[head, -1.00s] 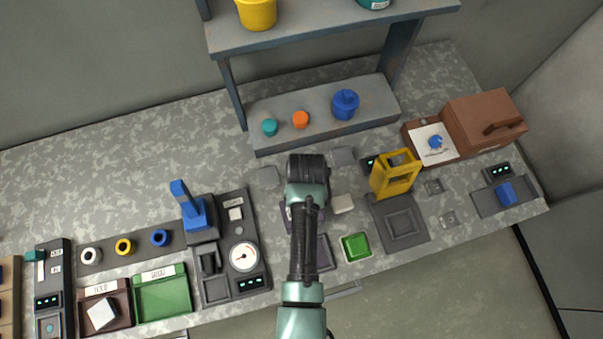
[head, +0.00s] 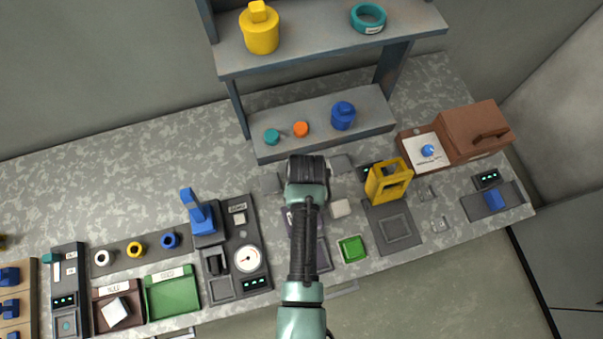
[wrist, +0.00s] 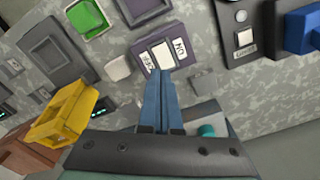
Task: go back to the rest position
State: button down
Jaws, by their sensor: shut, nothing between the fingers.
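My gripper shows in the wrist view (wrist: 168,105) as two blue-grey fingers pressed together with nothing between them. In the head view my arm reaches up from the bottom centre over the bench. Its dark wrist end is in the middle of the picture and hides the fingers there.
A blue-handled press (head: 202,218) and a dial gauge (head: 247,258) stand left. A shelf (head: 330,38) rises behind. A brown box (head: 476,131) stands far right.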

jog(key=shift+r+p, duration=0.35)
jog(key=shift+r, duration=0.3)
